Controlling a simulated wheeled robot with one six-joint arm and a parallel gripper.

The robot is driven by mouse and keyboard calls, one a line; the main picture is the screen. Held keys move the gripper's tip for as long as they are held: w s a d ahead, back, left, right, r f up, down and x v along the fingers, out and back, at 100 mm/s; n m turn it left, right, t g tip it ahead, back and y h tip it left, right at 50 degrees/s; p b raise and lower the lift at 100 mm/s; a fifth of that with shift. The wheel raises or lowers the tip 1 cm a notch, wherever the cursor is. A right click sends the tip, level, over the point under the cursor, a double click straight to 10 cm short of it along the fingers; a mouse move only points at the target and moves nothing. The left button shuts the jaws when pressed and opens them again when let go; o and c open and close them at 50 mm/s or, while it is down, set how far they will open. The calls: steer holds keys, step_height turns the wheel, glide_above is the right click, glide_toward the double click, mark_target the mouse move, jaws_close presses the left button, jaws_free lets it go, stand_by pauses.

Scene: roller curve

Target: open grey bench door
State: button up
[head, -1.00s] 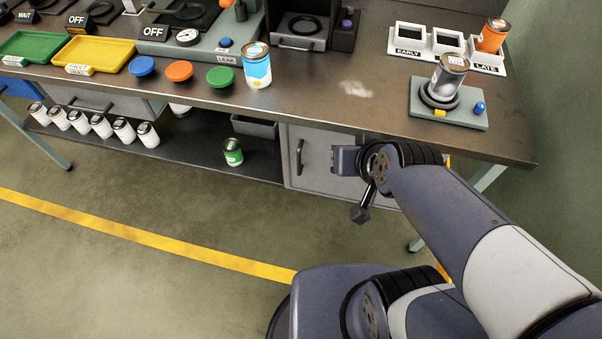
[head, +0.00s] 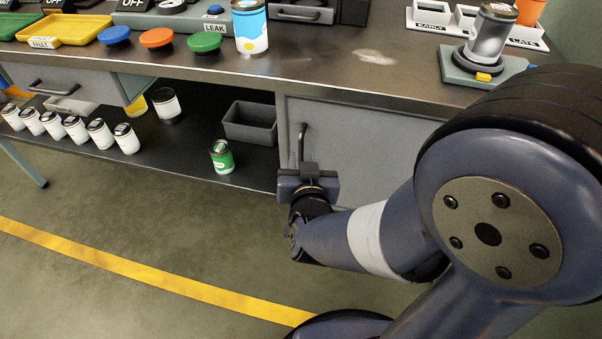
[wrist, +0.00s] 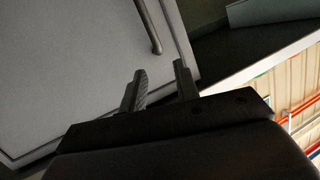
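The grey bench door (head: 365,140) is under the right part of the bench and looks shut. Its upright dark bar handle (head: 301,142) is near the door's left edge. My gripper (head: 309,172) is low in front of the handle's lower end in the head view. In the wrist view the two fingers (wrist: 161,80) stand apart with nothing between them. The handle (wrist: 148,25) ends just beyond the fingertips, roughly in line with the gap, and the door (wrist: 75,65) fills the left. My gripper's body hides part of the door's lower left edge in the head view.
Left of the door is an open shelf with a grey bin (head: 250,122), a green can (head: 222,157) and several white cans (head: 72,128). The benchtop (head: 330,70) overhangs above. The floor in front (head: 150,215) is clear.

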steer(key=t+h+b, duration=0.1)
steer(key=t+b, duration=0.1)
steer(key=b, duration=0.3)
glide_toward(301, 156)
steer(key=h+b, duration=0.1)
steer(key=b, duration=0.1)
steer(key=w, duration=0.5)
steer(key=w+b, duration=0.1)
steer(key=w, duration=0.4)
steer(key=shift+w+a+f, duration=0.15)
steer(key=shift+w+f, duration=0.05)
steer(key=shift+w, duration=0.15)
steer(key=shift+c, duration=0.2)
jaws_close()
